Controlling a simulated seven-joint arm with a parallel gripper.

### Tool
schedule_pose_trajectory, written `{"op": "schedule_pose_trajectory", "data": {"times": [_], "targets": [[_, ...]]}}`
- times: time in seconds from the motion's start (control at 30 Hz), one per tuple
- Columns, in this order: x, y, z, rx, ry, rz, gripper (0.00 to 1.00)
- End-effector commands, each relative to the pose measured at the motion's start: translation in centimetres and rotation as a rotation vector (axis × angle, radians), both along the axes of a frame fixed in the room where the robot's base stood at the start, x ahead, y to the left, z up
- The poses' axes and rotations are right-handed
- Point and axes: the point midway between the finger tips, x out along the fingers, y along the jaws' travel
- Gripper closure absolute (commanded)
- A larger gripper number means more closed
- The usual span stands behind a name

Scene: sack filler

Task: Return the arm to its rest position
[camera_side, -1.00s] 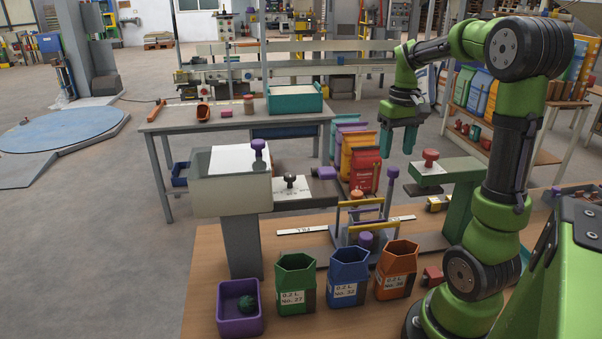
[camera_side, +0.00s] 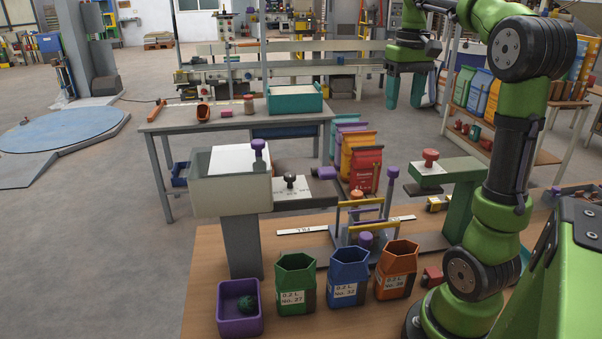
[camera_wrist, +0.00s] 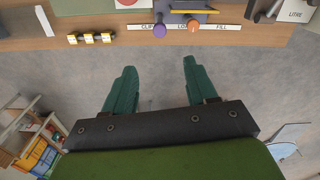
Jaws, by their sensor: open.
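My gripper (camera_side: 405,91) is high at the upper right of the side view, above and behind the filling station. Its two teal fingers point down, stand well apart and hold nothing. The upper part of my arm runs out of the top edge of the side view.
The wooden bench (camera_side: 215,300) carries green (camera_side: 296,285), blue (camera_side: 347,278) and orange (camera_side: 396,270) bins, a purple tray (camera_side: 239,309) and the filler (camera_side: 230,185). Red and orange sacks (camera_side: 364,168) stand behind. A shelf of sacks (camera_side: 480,95) is at right.

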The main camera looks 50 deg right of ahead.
Motion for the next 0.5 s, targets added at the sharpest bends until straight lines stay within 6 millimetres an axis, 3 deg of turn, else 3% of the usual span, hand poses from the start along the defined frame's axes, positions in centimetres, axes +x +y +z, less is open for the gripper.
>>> {"op": "schedule_pose_trajectory", "data": {"times": [0.07,0.17,0.33,0.5], "targets": [[0.2,0.7,-0.1,-0.003,-0.013,0.014,0.43],[0.9,3.3,-0.6,-0.009,-0.061,0.053,0.43],[2.3,12.2,-2.8,-0.005,-0.236,0.146,0.43],[1.6,21.3,-6.1,0.052,-0.431,0.182,0.43]]}}
